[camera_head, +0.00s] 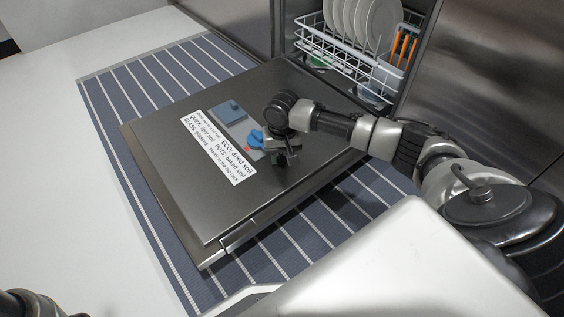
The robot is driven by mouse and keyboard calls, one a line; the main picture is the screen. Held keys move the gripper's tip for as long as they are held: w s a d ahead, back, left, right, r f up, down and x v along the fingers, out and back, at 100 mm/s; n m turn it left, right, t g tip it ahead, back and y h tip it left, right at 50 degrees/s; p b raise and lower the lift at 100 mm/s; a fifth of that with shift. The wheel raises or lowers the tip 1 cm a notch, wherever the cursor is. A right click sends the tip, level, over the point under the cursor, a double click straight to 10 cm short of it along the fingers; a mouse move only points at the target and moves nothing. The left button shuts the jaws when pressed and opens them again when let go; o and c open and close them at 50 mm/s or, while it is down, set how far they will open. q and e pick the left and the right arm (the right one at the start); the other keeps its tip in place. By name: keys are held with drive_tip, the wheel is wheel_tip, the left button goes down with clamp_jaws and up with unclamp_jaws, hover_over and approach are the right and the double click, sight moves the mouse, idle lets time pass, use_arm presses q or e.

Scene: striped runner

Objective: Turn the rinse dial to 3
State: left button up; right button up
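The blue rinse dial (256,139) sits on a grey panel on the inner face of the open dishwasher door (190,205). A small red mark shows just below it. My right gripper (284,158) is low over the door, right beside the dial on its right side. I cannot tell whether it touches the dial, or whether its fingers are open or shut. The dial's numbers and pointer are too small to read, and the gripper may hide part of its right side. Only a dark piece of my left arm shows at the bottom left corner; its gripper is out of view.
A blue square lid (230,112) lies up and left of the dial. A white label (216,147) with wash text is beside it. The rack (340,55) behind holds white plates (365,20) and orange-handled items (403,48). A striped runner (125,100) lies under the door.

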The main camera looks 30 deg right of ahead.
drive_tip(key=shift+f, duration=0.45)
drive_tip(key=shift+r, duration=0.1)
clamp_jaws()
